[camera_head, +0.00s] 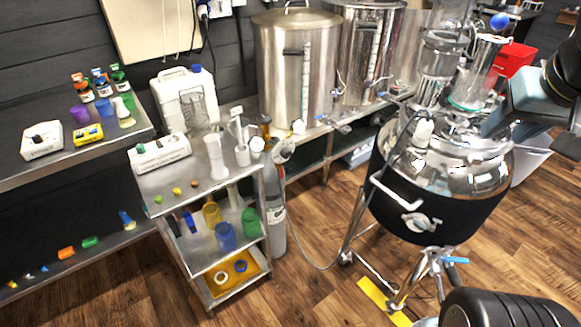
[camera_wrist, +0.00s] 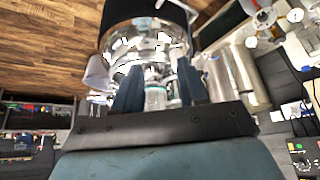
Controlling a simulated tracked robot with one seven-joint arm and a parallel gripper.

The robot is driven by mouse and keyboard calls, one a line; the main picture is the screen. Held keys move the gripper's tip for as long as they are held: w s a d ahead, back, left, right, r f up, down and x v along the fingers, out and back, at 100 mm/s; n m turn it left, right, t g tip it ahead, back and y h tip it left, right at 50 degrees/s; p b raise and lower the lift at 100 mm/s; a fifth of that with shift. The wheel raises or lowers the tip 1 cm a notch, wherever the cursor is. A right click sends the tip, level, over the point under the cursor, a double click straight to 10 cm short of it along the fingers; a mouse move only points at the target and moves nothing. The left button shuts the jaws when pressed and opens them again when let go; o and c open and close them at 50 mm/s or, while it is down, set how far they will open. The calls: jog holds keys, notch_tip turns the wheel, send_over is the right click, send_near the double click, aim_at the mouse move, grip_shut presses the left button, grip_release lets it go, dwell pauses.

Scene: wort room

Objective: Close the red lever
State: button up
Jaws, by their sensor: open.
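I cannot make out a red lever in either view. The large steel kettle with a black jacket (camera_head: 440,195) stands on legs at the right, with shiny fittings on its domed lid. A blue-handled valve (camera_head: 455,260) is low on its front. My gripper (camera_head: 492,122) reaches in from the right over the lid. In the wrist view my gripper (camera_wrist: 158,75) has its two dark fingers apart, with a clear cylindrical fitting (camera_wrist: 156,95) and the shiny lid (camera_wrist: 145,48) seen beyond and between them. I cannot tell whether the fingers touch anything.
A steel cart (camera_head: 205,185) with bottles and labware stands left of the kettle. Tall steel pots (camera_head: 275,75) line the wall bench behind. A red bin (camera_head: 514,60) sits at the back right. A gas cylinder (camera_head: 274,215) stands beside the cart.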

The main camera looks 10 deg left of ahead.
jog(key=w+a+f+n+t+y, duration=0.15)
jog(key=w+a+f, duration=0.25)
jog(key=w, duration=0.6)
jog(key=w+a+f+t, duration=0.2)
jog(key=w+a+f, duration=0.2)
jog(key=w, duration=0.6)
jog(key=w+a+f+n+t+y, duration=0.1)
jog(key=w+a+f, duration=0.3)
jog(key=w, duration=0.6)
jog(key=w+a+f+n+t+y, duration=0.1)
jog(key=w+a+f, duration=0.2)
jog(key=a+f, duration=0.35)
jog(key=w+a+f+n+t+y, duration=0.1)
jog(key=w+a+f+y, duration=0.15)
jog(key=a+f, duration=0.4)
jog(key=n+y, duration=0.4)
jog(key=y, duration=0.1)
send_near(282, 173)
jog(key=w+d+r, duration=0.4)
jog(key=d+r, duration=0.1)
jog(key=d, duration=0.1)
jog(key=s+a+f+n+y, duration=0.1)
jog(key=s+f+y, duration=0.1)
jog(key=s+f, duration=0.4)
jog(key=shift+g, duration=0.25)
jog(key=x, duration=1.3)
jog(key=shift+a+f, duration=0.1)
jog(key=shift+a, duration=0.35)
